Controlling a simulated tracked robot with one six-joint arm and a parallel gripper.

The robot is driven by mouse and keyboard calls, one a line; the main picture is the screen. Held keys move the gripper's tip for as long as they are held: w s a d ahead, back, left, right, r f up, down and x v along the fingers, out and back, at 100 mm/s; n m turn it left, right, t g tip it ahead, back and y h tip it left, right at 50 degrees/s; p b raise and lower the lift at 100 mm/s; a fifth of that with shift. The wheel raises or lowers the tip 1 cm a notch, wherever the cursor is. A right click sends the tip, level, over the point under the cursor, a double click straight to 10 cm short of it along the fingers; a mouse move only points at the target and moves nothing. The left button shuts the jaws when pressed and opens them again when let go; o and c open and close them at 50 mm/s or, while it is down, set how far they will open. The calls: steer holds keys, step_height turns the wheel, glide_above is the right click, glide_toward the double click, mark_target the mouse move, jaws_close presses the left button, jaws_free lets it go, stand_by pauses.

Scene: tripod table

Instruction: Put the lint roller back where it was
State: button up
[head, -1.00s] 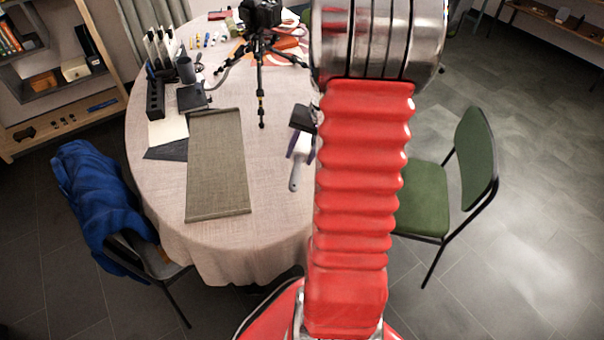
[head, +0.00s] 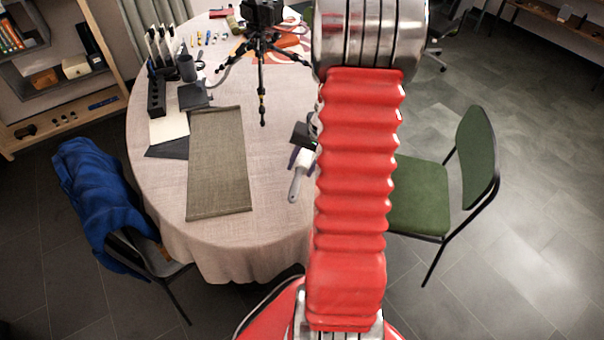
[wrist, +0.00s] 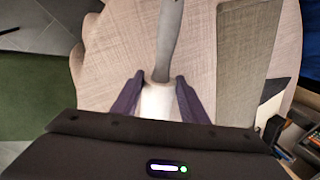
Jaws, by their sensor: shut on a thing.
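The lint roller has a grey handle (head: 296,188) and a white roll, and part of it shows beside my red arm in the head view. In the wrist view the lint roller (wrist: 169,45) points away from me, its white roll between the two dark purple fingers. My gripper (wrist: 160,88) is shut on the white roll. The round table (head: 270,235) with its pale cloth lies beneath. I cannot tell whether the roller touches the cloth. My arm hides part of the table's right side.
A grey-green mat (head: 218,165) lies left of the roller. A black tripod (head: 262,70) stands behind it. A black holder (head: 156,98) and a dark cup (head: 187,68) are at the back left. A green chair (head: 420,190) stands right. The cloth between mat and roller is clear.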

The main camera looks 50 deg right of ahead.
mark_target(302, 174)
steer(key=shift+f, duration=0.15)
steer(key=shift+f, duration=1.85)
steer(key=o, duration=0.7)
steer(key=shift+f, duration=0.1)
steer(key=v, duration=1.2)
